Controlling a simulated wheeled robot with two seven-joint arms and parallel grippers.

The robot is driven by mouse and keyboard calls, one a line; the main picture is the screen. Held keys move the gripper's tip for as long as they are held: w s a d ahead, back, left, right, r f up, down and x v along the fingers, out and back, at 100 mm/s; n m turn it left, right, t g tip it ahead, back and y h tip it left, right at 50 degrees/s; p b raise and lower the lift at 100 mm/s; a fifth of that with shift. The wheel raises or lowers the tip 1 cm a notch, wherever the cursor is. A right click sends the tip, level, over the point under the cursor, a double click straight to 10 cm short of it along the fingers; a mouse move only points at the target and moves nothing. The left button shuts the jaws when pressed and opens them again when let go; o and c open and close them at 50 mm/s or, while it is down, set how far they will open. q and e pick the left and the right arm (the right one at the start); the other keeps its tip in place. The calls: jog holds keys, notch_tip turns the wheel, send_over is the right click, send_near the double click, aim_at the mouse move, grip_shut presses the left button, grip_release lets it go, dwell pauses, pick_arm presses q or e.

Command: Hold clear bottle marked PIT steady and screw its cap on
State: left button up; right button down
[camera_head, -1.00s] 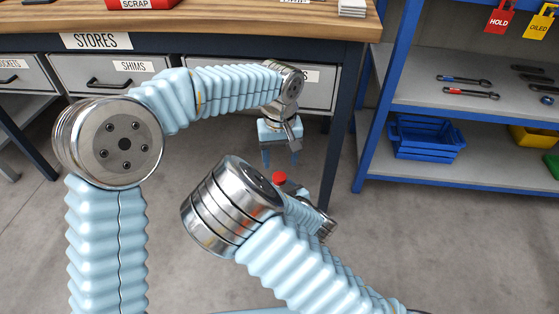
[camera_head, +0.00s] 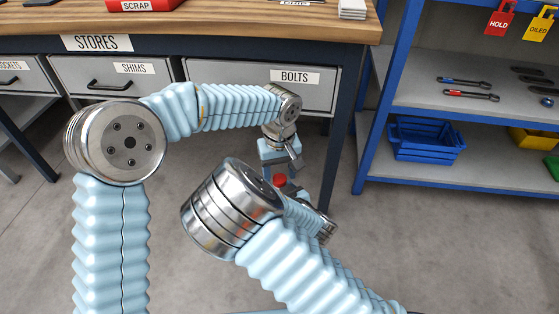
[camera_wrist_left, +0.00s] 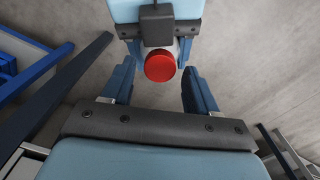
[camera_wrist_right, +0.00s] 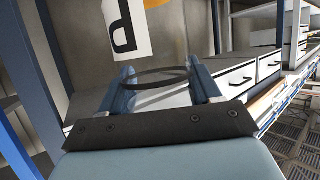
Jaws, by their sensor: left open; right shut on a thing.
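The red cap (camera_head: 280,181) shows just below my left gripper (camera_head: 281,168) in the head view. In the left wrist view the cap (camera_wrist_left: 160,67) lies between the tips of my left gripper (camera_wrist_left: 158,78), which is open with a gap on each side. My right gripper (camera_wrist_right: 160,73) is shut on the clear bottle, whose dark ring-shaped outline (camera_wrist_right: 157,71) shows between its fingers. In the left wrist view the right gripper's fingers flank the bottle under the cap. The bottle's see-through body is hard to make out, and I cannot read PIT on it.
The workbench (camera_head: 225,42) with drawers stands behind the arms. A blue-framed shelf (camera_head: 480,110) at the right holds wrenches and a blue crate (camera_head: 425,138). Open floor lies around the grippers.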

pick_arm(q)
jog(key=shift+f, duration=0.6)
grip_shut()
jog(key=shift+o, duration=0.2)
grip_release()
jog(key=shift+r, duration=2.3)
jog(key=shift+c, duration=0.2)
